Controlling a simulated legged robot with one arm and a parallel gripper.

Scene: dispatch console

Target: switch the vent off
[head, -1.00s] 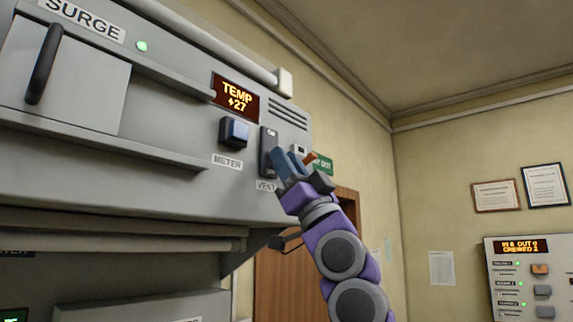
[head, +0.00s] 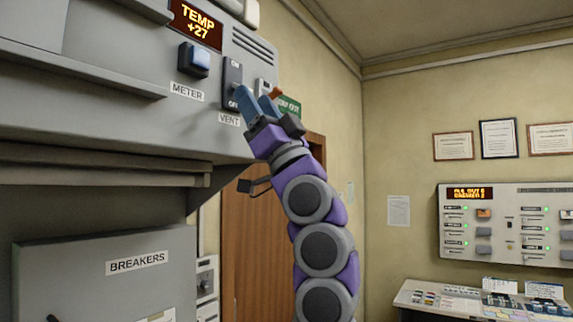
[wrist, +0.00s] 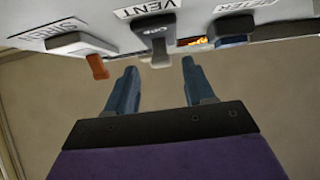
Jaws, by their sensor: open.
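The vent switch (head: 232,76) is a dark upright plate on the grey console, with ON at its top and OFF at its bottom. The VENT label (head: 229,119) is just below it. In the wrist view its grey lever (wrist: 159,52) sticks out between the fingertips, with clear gaps to both fingers. My gripper (head: 254,93) is open and empty at the lower part of the switch; it also shows in the wrist view (wrist: 160,66). In the head view a finger hides part of the lever, so I cannot tell its setting.
A blue METER button (head: 194,59) is left of the vent switch. A switch with an orange-red lever (wrist: 97,66), labelled SIREN, is on the other side, close to one finger. The TEMP display (head: 196,24) reads +27. A breakers cabinet (head: 105,270) stands below.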

